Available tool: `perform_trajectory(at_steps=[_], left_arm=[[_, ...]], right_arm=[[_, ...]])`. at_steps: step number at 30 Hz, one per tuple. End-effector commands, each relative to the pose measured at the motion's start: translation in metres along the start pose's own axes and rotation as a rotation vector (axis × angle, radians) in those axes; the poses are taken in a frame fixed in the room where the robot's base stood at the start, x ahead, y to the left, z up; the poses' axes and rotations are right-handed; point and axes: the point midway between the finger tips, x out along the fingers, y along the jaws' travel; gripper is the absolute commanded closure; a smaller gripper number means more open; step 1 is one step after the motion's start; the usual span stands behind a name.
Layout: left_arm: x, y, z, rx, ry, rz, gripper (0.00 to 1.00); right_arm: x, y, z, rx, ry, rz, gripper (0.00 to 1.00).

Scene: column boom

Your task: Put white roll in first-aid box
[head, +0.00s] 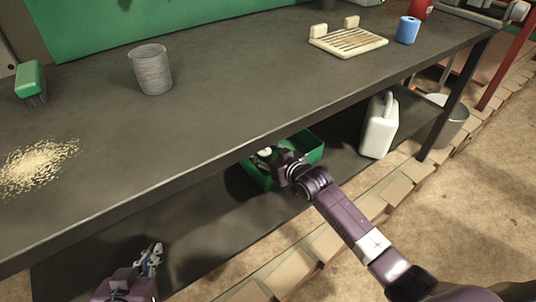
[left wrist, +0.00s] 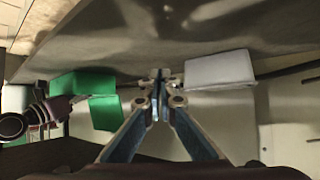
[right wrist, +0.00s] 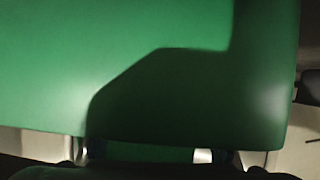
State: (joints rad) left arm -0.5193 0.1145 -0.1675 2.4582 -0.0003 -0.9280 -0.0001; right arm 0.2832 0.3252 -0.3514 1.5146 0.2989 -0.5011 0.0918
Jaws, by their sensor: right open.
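The green first-aid box (head: 309,146) stands open on the lower shelf; it also shows in the left wrist view (left wrist: 104,112). Its green surface (right wrist: 170,60) fills most of the right wrist view. A small white thing, apparently the white roll (head: 265,151), shows at the box beside my right gripper (head: 270,158), partly hidden by it. My right gripper is open and reaches over the box; I cannot tell whether it touches the roll. My left gripper (head: 152,257) is at the lower left, away from the box; its fingertips (left wrist: 162,76) are together with nothing between them.
A white jug (head: 379,130) stands right of the box on the lower shelf. The dark tabletop (head: 230,100) overhangs the box. On it are a grey ribbed cylinder (head: 151,70), a green brush (head: 30,80), a slatted rack (head: 348,40) and a blue cylinder (head: 408,30).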

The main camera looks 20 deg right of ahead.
Motion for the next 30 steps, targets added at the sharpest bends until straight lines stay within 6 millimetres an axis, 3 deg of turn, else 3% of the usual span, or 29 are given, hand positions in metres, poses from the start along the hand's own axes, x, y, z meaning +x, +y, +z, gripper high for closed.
perform_trajectory(at_steps=[2, 11, 21, 25, 30], left_arm=[[-0.001, 0.0, 0.003, 0.0, -0.015, 0.0, 1.0], [-0.022, -0.008, 0.062, -0.004, -0.275, -0.016, 1.0], [-0.07, -0.015, 0.13, -0.014, -0.601, -0.033, 1.0], [-0.09, -0.017, 0.147, -0.018, -0.7, -0.038, 1.0], [-0.091, -0.017, 0.141, -0.017, -0.693, -0.038, 1.0]], right_arm=[[-0.003, 0.0, -0.002, 0.0, 0.0, 0.0, 0.51], [-0.033, 0.0, -0.003, -0.001, 0.0, 0.0, 0.51], [-0.077, 0.001, -0.002, 0.0, -0.001, 0.001, 0.51], [-0.093, 0.0, -0.003, -0.001, -0.001, 0.0, 0.51], [-0.114, 0.0, -0.002, -0.001, 0.0, 0.0, 0.51]])
